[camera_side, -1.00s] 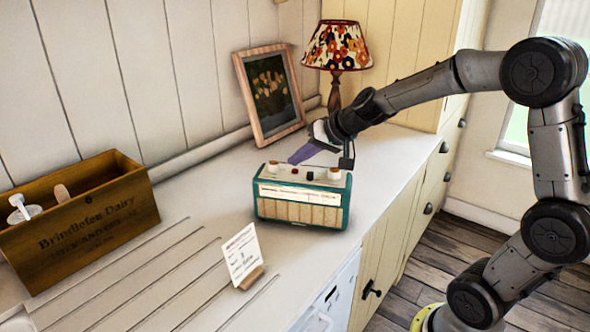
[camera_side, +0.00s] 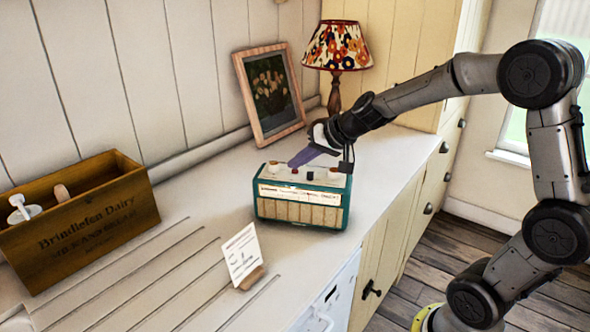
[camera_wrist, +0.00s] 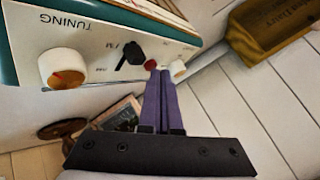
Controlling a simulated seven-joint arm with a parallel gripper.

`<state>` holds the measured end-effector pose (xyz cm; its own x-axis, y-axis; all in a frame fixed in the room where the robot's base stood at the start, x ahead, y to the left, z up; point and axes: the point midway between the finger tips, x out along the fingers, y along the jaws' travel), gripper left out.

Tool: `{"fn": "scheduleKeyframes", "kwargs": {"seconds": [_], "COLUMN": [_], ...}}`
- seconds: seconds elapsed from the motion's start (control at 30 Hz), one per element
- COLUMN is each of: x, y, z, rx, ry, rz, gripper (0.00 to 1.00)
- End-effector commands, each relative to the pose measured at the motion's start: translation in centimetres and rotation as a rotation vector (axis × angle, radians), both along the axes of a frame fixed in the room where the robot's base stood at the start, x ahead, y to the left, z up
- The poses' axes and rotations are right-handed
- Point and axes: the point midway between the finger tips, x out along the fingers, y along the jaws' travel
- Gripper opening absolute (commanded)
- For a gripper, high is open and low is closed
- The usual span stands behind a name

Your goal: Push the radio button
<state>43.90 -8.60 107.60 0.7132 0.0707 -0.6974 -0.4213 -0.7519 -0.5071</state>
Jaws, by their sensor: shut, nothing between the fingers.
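In the wrist view the fingertips (camera_wrist: 158,73) lie side by side right at the red button. I cannot tell whether they touch it.
A wooden dairy crate (camera_side: 80,220) stands on the counter at the left. A small card (camera_side: 242,254) on a wooden stand is in front of the radio. A picture frame (camera_side: 297,121) and a flowered lamp (camera_side: 336,48) stand behind. The counter's front edge is close to the radio.

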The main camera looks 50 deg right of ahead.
Motion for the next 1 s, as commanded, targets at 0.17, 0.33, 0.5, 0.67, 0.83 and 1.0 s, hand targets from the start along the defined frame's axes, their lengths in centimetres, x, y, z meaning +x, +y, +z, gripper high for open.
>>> {"fn": "scheduleKeyframes", "kwargs": {"seconds": [0.17, 0.33, 0.5, 0.67, 0.83, 1.0], "x": [0.0, 0.0, 0.0, 0.0, 0.0, 0.0], "y": [0.0, 0.0, 0.0, 0.0, 0.0, 0.0], "z": [0.0, -0.1, -0.2, -0.1, 0.5, 0.9], "rx": [-0.001, -0.001, 0.000, -0.001, 0.000, 0.000], "ry": [-0.001, -0.001, -0.001, -0.001, -0.001, -0.001], "rz": [0.001, 0.001, 0.001, 0.001, 0.001, 0.001], "gripper": [0.00, 0.00, 0.00, 0.00, 0.00, 0.00]}}
